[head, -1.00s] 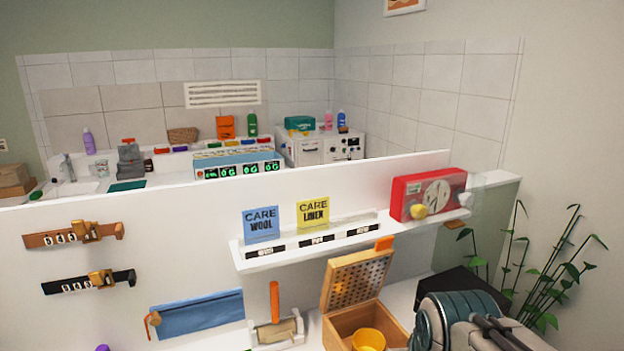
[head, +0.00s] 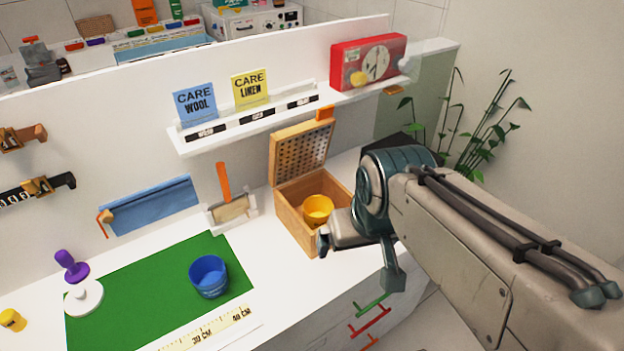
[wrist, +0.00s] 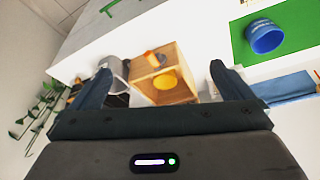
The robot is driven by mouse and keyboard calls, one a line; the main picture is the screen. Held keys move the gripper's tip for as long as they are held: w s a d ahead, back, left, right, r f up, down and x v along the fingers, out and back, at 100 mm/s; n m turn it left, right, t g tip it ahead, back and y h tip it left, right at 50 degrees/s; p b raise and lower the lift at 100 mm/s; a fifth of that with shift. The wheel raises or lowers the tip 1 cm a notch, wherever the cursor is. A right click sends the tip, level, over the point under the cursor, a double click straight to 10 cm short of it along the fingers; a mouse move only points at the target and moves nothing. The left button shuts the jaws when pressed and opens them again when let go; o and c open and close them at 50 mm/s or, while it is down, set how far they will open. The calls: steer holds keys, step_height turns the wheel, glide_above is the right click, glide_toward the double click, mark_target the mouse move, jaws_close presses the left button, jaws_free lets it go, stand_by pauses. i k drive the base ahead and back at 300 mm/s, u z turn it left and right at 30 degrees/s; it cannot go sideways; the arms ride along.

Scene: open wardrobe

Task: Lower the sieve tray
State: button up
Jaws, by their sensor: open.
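The sieve tray (head: 301,152) is a perforated wooden panel with an orange tab (head: 325,114) at its top. It stands raised and tilted at the back of an open wooden box (head: 296,232). A yellow cup (head: 318,208) sits in the box. My gripper (head: 357,268) is in front of the box at its right, apart from the tray, with its fingers spread and nothing visible between them. In the wrist view, the box (wrist: 182,57) and yellow cup (wrist: 166,80) appear beyond the open fingers (wrist: 160,72). The tray is hard to make out there.
A brush holder (head: 232,210) stands left of the box. A blue cup (head: 208,276) is on a green mat (head: 140,300). A plant (head: 490,125) is at right.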

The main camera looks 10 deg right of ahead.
mark_target(298, 151)
steer(key=k, duration=1.05)
steer(key=z, duration=0.95)
steer(key=i, duration=0.7)
steer(key=u, duration=0.55)
steer(key=i, duration=0.75)
steer(key=u, duration=0.75)
